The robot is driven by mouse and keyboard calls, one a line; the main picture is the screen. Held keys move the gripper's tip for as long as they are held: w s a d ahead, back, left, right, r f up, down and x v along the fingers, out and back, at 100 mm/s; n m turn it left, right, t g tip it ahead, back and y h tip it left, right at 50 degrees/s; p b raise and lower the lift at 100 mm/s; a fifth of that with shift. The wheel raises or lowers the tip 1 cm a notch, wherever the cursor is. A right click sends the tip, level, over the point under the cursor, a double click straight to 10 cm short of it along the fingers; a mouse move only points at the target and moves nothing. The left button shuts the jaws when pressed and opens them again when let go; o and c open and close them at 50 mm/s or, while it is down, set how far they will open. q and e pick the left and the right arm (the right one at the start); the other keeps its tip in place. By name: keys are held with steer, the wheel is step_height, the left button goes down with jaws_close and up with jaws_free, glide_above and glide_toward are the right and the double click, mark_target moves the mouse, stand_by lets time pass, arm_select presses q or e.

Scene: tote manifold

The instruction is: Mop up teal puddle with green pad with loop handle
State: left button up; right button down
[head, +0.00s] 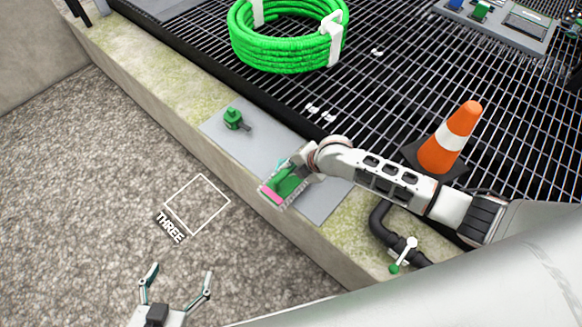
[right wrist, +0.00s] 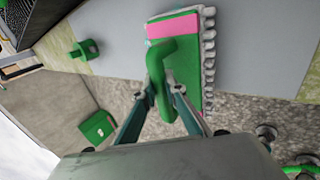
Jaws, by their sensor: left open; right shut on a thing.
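The green pad (head: 285,184) has a pink stripe at one end and a pale fringed edge. In the right wrist view the pad (right wrist: 186,68) shows its green loop handle (right wrist: 160,70) between my right gripper's fingers. My right gripper (head: 301,168) is shut on that handle, over the grey plate on the ledge. A small patch of teal puddle (head: 281,163) shows beside the pad; the rest is hidden by pad and gripper. I cannot tell whether the pad touches the plate. My left gripper (head: 180,273) is open and empty, low over the gravel floor.
A small green fitting (head: 233,118) stands on the grey plate (head: 325,205), left of the pad. An orange cone (head: 457,140) and a coiled green hose (head: 275,45) stand on the grating. A dark pipe (head: 380,222) is right of the plate. The floor square marked THREE (head: 197,205) is empty.

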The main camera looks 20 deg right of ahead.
arm_select(q)
steer(key=shift+s+f+b, duration=0.45)
steer(key=shift+s+f, duration=0.1)
steer(key=shift+f, duration=0.3)
arm_select(e)
steer(key=shift+f, duration=1)
